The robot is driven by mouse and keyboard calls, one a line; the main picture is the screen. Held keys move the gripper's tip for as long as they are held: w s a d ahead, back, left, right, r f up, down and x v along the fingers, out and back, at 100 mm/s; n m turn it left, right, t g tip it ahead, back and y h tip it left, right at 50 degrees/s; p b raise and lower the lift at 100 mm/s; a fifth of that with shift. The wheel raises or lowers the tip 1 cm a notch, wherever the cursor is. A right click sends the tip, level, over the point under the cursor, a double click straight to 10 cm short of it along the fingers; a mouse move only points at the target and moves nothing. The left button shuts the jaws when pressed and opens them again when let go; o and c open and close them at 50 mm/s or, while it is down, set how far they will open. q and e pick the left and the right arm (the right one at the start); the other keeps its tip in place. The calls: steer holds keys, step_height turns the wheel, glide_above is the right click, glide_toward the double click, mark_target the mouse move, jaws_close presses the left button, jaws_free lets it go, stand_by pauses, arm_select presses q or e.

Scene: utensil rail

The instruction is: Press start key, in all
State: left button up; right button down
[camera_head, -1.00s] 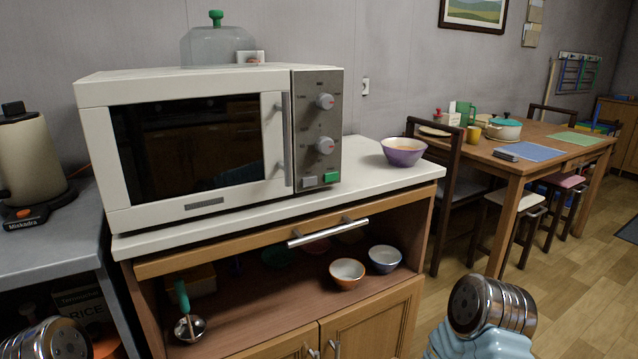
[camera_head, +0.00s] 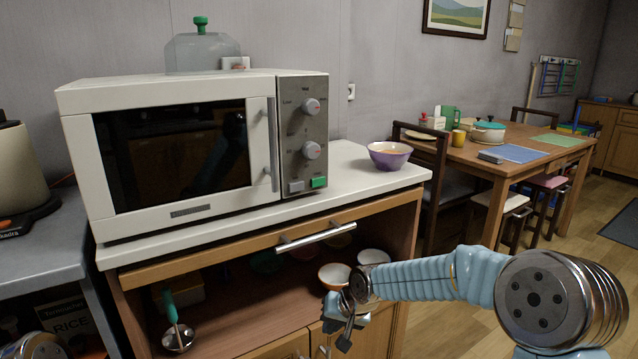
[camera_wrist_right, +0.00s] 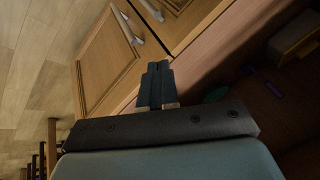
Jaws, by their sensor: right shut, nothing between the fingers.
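The white microwave (camera_head: 180,150) stands on the cabinet top with its door shut. Its grey panel has two round knobs and, at the bottom, a green key (camera_head: 319,182) beside a pale grey key (camera_head: 296,186). I cannot read a label on either key. My right gripper (camera_head: 346,336) is in front of the cabinet, well below and apart from the keys. In the right wrist view its fingers (camera_wrist_right: 157,84) are together, with nothing between them. Part of my left arm shows at the bottom left of the head view, but its gripper is out of view.
A purple bowl (camera_head: 390,155) stands on the cabinet top (camera_head: 350,183) right of the microwave. A bar handle (camera_head: 315,235) juts out below the top. The open shelf holds bowls and a green-handled utensil (camera_head: 171,310). A dining table (camera_head: 500,166) stands at the right.

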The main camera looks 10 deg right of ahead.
mark_target(318, 182)
steer(key=s+d+r+m+t, duration=0.1)
steer(key=r+t, duration=0.1)
steer(key=r, duration=1.4)
steer(key=s+d+r+t+h, duration=0.1)
steer(key=s+d+r, duration=0.1)
steer(key=r, duration=1.4)
steer(key=shift+s+d+r+m+t, duration=0.15)
steer(key=shift+d+m+t, duration=0.1)
steer(key=shift+m+t, duration=0.15)
steer(key=shift+w+a+p, duration=0.5)
steer(key=shift+w+p, duration=0.3)
steer(key=shift+w, duration=0.6)
steer(key=shift+w+a+p, duration=0.5)
steer(key=shift+w+p, duration=0.35)
steer(key=shift+w, duration=0.5)
steer(key=shift+w+a+p, duration=0.5)
steer(key=shift+w+p, duration=0.3)
steer(key=shift+w, duration=0.6)
steer(key=shift+w+a, duration=0.1)
steer(key=shift+w, duration=0.05)
steer(key=shift+w+a, duration=0.1)
steer(key=shift+w, duration=0.15)
